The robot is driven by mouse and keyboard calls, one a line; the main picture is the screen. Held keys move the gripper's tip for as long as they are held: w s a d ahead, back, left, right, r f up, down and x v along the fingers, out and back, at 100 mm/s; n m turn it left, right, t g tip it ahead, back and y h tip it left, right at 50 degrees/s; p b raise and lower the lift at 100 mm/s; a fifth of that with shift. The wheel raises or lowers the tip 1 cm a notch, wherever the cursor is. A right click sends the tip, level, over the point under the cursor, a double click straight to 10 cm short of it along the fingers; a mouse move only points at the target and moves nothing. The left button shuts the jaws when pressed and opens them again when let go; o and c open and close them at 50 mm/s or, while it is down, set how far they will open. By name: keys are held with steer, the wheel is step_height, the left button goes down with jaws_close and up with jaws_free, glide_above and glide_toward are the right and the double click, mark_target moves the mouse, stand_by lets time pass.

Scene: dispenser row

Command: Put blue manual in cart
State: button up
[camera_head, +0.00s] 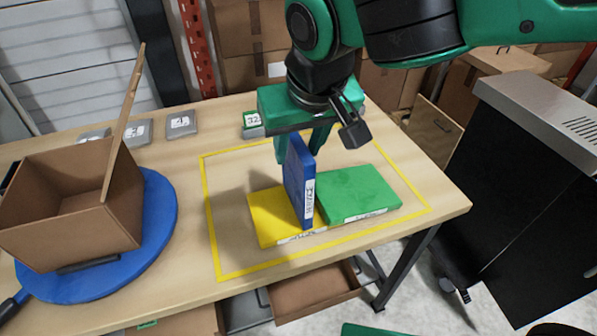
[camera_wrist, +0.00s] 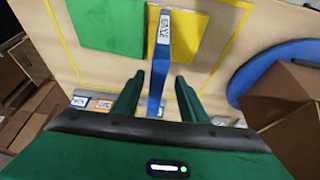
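In the wrist view the blue manual (camera_wrist: 160,55) lies between the two fingers (camera_wrist: 160,88), with gaps visible on both sides. A black wheeled unit with a grey top (camera_head: 540,110) stands at the right; I cannot tell if it is the cart.
A yellow taped outline (camera_head: 213,235) surrounds the manuals on the wooden table. An open cardboard box (camera_head: 85,225) sits on a blue round board (camera_head: 160,215) at the left. Small grey labelled blocks (camera_head: 181,123) line the back edge. Cardboard boxes stand behind the table.

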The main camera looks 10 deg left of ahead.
steer(key=x, duration=0.7)
steer(key=shift+w, duration=0.45)
steer(key=shift+w+a+f, duration=0.1)
steer(key=shift+w+f, duration=0.05)
steer(key=shift+f, duration=0.3)
steer(key=shift+f, duration=0.25)
jaws_close()
